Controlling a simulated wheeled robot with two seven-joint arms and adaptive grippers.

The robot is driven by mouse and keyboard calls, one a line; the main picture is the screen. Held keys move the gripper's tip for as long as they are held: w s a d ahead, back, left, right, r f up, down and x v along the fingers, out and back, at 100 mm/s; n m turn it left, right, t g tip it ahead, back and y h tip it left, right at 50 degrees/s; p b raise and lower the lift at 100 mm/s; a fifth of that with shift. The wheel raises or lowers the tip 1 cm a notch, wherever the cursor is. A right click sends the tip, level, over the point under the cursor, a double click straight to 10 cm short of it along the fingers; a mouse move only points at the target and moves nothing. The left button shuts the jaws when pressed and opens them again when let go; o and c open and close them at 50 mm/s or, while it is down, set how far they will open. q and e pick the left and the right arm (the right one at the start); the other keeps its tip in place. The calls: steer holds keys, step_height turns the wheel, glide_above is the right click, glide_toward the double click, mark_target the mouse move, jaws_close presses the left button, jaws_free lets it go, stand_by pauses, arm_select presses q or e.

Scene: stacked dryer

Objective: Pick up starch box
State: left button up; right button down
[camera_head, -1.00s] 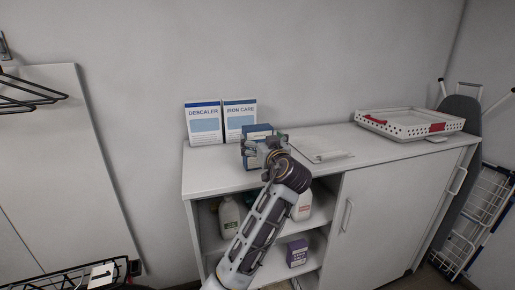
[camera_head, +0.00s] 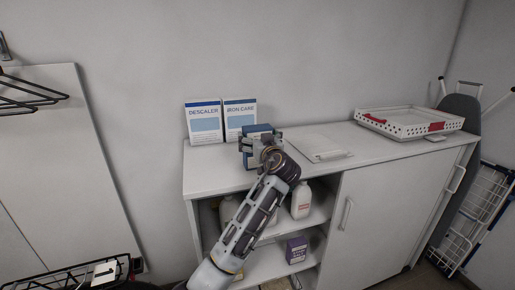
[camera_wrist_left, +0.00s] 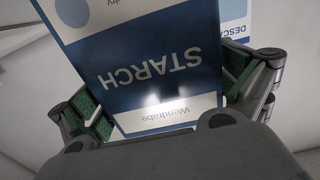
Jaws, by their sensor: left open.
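The starch box (camera_head: 257,129), blue and white, stands on the cabinet top, partly hidden behind my left gripper. In the left wrist view the starch box (camera_wrist_left: 150,70) fills the middle, its "STARCH" lettering upside down. My left gripper (camera_head: 261,143) is open at the near face of the box. In the left wrist view, the green-padded fingers of the gripper (camera_wrist_left: 172,95) are spread, one on each side of the box. A gap shows on the left side; contact on the right cannot be told. My right gripper is not in view.
The descaler box (camera_head: 204,122) and iron care box (camera_head: 240,117) stand just left of the starch box. A clipboard (camera_head: 318,147) lies to its right, then a white tray (camera_head: 410,122). Bottles and a purple box (camera_head: 297,250) are on the open shelves below.

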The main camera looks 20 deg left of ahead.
arm_select(q)
steer(key=c, duration=1)
steer(key=shift+c, duration=0.2)
steer(key=shift+r+b, duration=0.65)
steer(key=shift+r, duration=4.4)
